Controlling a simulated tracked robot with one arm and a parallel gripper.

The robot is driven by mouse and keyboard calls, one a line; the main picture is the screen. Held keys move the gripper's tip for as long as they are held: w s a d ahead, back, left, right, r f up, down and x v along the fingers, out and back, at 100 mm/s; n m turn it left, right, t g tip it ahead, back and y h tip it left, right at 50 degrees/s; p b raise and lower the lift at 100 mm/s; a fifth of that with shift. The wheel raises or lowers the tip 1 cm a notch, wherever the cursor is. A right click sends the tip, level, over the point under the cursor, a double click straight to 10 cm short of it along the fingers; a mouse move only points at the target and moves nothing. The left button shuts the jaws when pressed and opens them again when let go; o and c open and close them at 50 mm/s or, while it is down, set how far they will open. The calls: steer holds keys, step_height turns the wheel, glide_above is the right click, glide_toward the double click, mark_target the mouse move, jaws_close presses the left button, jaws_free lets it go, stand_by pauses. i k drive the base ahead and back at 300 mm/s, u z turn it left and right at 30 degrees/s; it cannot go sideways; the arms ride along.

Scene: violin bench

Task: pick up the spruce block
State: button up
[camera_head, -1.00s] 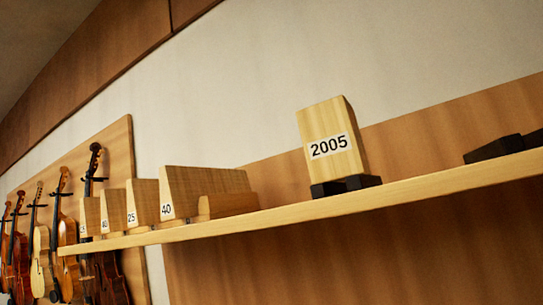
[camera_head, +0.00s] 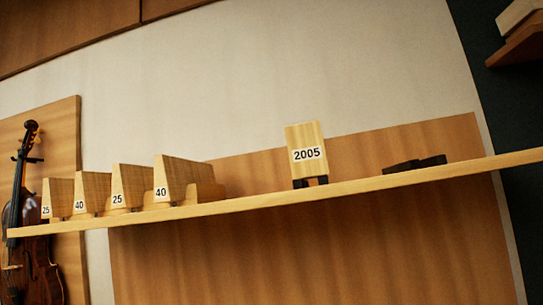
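A pale, straight-grained wooden block (camera_head: 305,137) with a white label reading 2005 stands upright on the shelf, right of the middle of the view. I take it to be the spruce block. It rests on a small dark stand (camera_head: 310,182). My gripper does not show in this view, so I cannot see whether it is open or shut.
The long wooden shelf (camera_head: 260,200) holds several wedge-shaped blocks (camera_head: 178,178) labelled 25 and 40 at left. An empty-looking dark stand (camera_head: 414,164) lies right of the 2005 block. A violin (camera_head: 28,215) hangs at far left. The shelf is clear beside the 2005 block.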

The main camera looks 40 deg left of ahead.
mark_target(307, 154)
steer(key=z, duration=0.15)
steer(key=i, duration=0.95)
steer(key=u, duration=0.1)
